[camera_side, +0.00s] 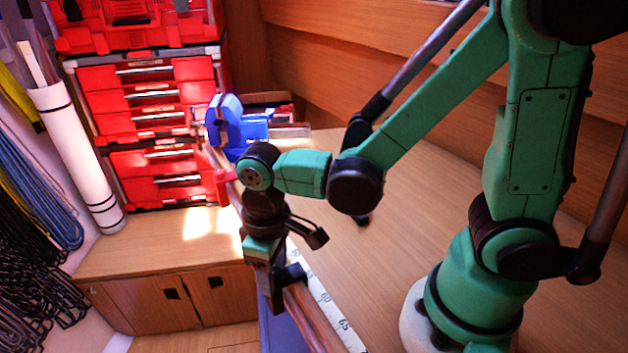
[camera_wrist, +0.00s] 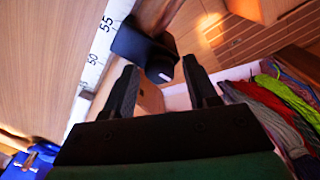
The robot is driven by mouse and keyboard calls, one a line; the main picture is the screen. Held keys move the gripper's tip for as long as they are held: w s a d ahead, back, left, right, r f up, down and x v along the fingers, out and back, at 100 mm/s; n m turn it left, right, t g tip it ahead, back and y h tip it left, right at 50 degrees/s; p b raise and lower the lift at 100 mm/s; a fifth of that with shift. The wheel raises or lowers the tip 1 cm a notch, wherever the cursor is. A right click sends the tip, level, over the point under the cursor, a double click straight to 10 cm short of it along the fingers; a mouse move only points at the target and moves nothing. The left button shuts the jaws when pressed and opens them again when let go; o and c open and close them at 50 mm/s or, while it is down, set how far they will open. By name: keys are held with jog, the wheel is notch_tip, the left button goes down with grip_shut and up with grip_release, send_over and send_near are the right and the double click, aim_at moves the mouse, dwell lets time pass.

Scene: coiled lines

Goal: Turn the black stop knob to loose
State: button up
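The black stop knob (camera_wrist: 143,45) shows in the wrist view, just beyond my fingertips, with a pale mark on its near end. It sits on a brown wooden rail (camera_wrist: 160,12). My gripper (camera_wrist: 159,63) is open, with one finger on each side of the knob's near end and nothing clasped between them. In the side view my gripper (camera_side: 272,295) points down at the rail (camera_side: 312,318), beside a black block (camera_side: 293,273) that appears to be the stop. Whether the fingers touch the knob cannot be told.
A white measuring scale (camera_side: 325,302) runs along the bench edge by the rail. A blue vise (camera_side: 228,122) stands at the back, near red drawers (camera_side: 160,100). Coiled lines (camera_side: 40,195) hang at the left. The bench top (camera_side: 400,240) is mostly clear.

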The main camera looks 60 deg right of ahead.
aim_at(274, 272)
jog(key=shift+o, duration=0.3)
jog(key=shift+r, duration=2.85)
jog(key=w+d+r+m+t, duration=0.1)
jog(key=d+r+m+t, duration=0.2)
jog(key=d+t, duration=0.4)
jog(key=shift+w+d+r+m, duration=0.35)
jog(key=shift+d+r, duration=0.1)
jog(key=shift+d, duration=0.15)
